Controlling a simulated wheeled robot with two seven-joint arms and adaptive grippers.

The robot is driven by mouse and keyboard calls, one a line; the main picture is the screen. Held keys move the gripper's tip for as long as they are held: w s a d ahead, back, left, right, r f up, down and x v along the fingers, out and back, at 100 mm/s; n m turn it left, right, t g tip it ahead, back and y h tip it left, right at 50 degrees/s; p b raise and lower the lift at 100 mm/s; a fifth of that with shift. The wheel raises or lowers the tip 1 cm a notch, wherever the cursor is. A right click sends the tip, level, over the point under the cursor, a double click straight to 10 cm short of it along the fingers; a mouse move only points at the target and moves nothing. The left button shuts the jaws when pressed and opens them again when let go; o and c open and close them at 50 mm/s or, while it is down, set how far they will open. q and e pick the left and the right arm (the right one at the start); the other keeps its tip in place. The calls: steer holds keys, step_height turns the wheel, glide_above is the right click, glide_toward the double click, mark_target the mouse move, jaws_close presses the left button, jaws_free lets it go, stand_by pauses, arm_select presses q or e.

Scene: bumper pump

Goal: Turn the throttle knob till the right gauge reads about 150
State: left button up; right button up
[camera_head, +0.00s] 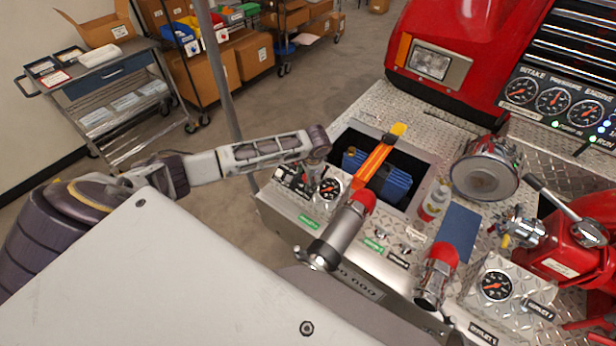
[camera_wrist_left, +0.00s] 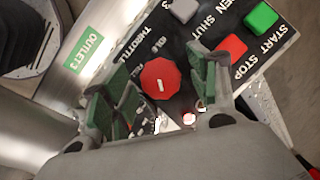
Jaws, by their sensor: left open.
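The throttle knob (camera_wrist_left: 160,80) is a red faceted knob with a white mark, on a dark panel labelled THROTTLE, seen in the left wrist view. My left gripper (camera_wrist_left: 156,76) is open, with its green-padded fingers on either side of the knob and gaps visible between. In the head view my left gripper (camera_head: 313,170) points down over the control panel and hides the knob. The rightmost gauge (camera_head: 586,113) of the upper panel has a dark face and an orange needle; its reading is too small to tell. My right gripper is not in view.
Red STOP (camera_wrist_left: 231,47) and green START (camera_wrist_left: 261,17) buttons sit close to the knob. A small gauge (camera_head: 328,188) and a chrome outlet pipe (camera_head: 340,232) stand beside the gripper.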

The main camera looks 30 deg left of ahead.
arm_select(q)
steer(key=v, duration=1.1)
steer(key=shift+r, duration=0.35)
steer(key=shift+s+d+f, duration=0.1)
